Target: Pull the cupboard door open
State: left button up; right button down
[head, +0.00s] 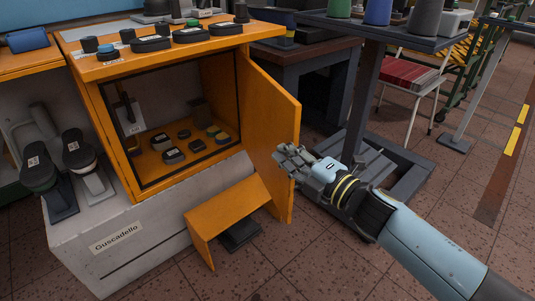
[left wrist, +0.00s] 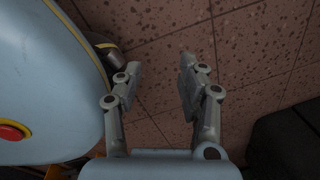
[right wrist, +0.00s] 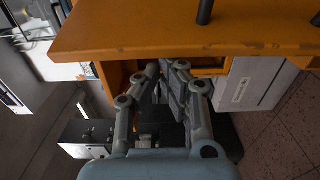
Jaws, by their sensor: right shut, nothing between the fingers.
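The orange cupboard (head: 171,57) has its front open. Its orange door (head: 268,130) stands swung out to the right, showing shelves' contents inside. My right gripper (head: 283,157) is shut and empty, with its fingertips close to the door's outer free edge; I cannot tell whether they touch. In the right wrist view its fingers (right wrist: 167,75) are close together below a wide orange panel (right wrist: 150,30) bearing dark posts. My left gripper (left wrist: 160,78) is open and empty over the tiled floor, seen only in the left wrist view.
A grey stand (head: 365,95) is behind my right arm. Floor at the front right is clear.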

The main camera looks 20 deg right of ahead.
pick_arm(q)
jog(key=w+d+r+b, duration=0.1)
jog(key=w+r+b, duration=0.1)
jog(key=w+b, duration=0.3)
jog(key=shift+w+d+r, duration=0.15)
jog(key=shift+w+d, duration=0.05)
jog(key=shift+w, duration=2.1)
pick_arm(e)
jog(key=w+d+n+g+y, duration=0.2)
jog(key=d+n+y, duration=0.1)
jog(key=d, duration=1.3)
jog(key=shift+d+y, duration=0.2)
jog(key=shift+y, duration=0.4)
jog(key=shift+w, duration=0.1)
